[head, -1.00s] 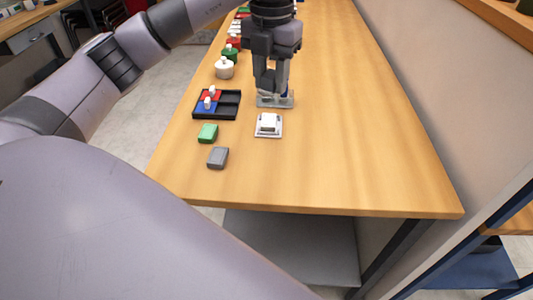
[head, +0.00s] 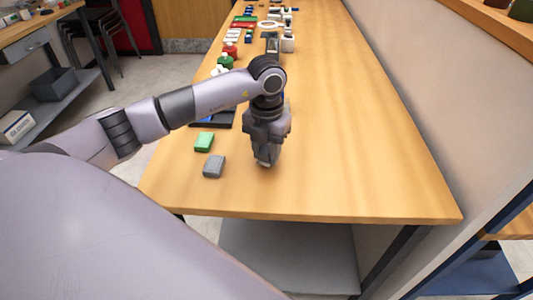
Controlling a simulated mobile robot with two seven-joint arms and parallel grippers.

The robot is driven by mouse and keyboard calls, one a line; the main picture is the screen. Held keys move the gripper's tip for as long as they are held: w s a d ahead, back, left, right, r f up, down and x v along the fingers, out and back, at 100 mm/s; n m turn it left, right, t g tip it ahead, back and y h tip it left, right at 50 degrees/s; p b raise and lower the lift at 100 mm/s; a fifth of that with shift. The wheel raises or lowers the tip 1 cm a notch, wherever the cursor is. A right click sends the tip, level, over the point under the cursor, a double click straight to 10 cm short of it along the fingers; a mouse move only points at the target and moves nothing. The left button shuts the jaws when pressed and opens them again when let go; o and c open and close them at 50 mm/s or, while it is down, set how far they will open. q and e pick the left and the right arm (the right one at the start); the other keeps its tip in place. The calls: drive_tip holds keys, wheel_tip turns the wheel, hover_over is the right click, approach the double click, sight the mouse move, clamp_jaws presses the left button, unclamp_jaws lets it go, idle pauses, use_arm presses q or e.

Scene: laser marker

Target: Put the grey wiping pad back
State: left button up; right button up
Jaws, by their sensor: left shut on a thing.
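The grey wiping pad (head: 214,166) lies flat on the wooden table, near its front left edge. A green pad (head: 204,142) lies just behind it. My left gripper (head: 266,163) points down over the table, to the right of the grey pad and apart from it. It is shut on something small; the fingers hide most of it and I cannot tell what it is. The white block on its white plate, seen earlier, is hidden behind my left gripper and wrist. My right gripper is not in view.
A dark tray (head: 226,125) with a blue part is mostly hidden behind my left arm. Green (head: 225,62) and red (head: 230,49) bottles and several small items stand farther back. The table's right side is clear, bounded by a grey partition (head: 430,110).

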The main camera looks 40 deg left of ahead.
sight(266, 149)
use_arm(q)
drive_tip(key=shift+f, duration=0.8)
drive_tip(key=shift+f, duration=0.15)
drive_tip(key=o, duration=0.9)
drive_tip(key=shift+o, duration=0.2)
wheel_tip(266, 149, up, 12)
drive_tip(key=shift+r+b, duration=0.15)
drive_tip(key=shift+b, duration=0.45)
